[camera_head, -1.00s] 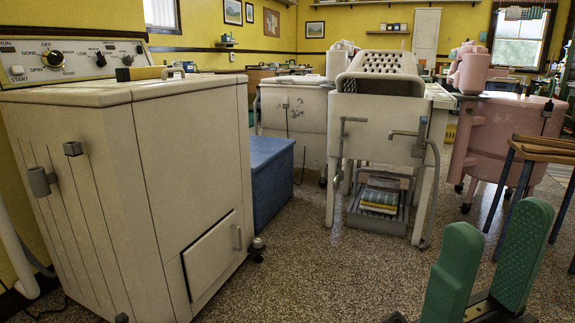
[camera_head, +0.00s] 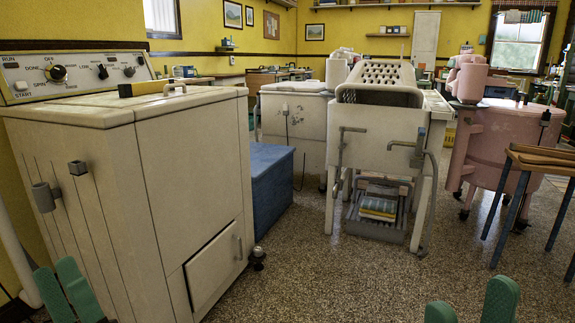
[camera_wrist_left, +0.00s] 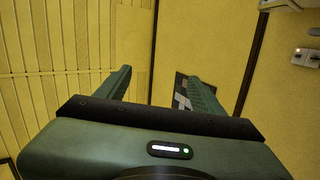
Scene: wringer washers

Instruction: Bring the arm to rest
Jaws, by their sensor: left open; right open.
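My left gripper (camera_head: 58,270) shows at the bottom left of the head view, its green fingers in front of the white washer (camera_head: 150,190). In the left wrist view the left gripper (camera_wrist_left: 156,76) has its two fingers apart, with nothing between them and yellow panelled wall beyond. My right gripper (camera_head: 470,298) shows at the bottom right of the head view, only its green fingertips in frame, apart and empty above the speckled floor. The arms behind both grippers are out of the head view.
A blue box (camera_head: 271,192) stands behind the white washer. The floor (camera_head: 330,275) in front is clear.

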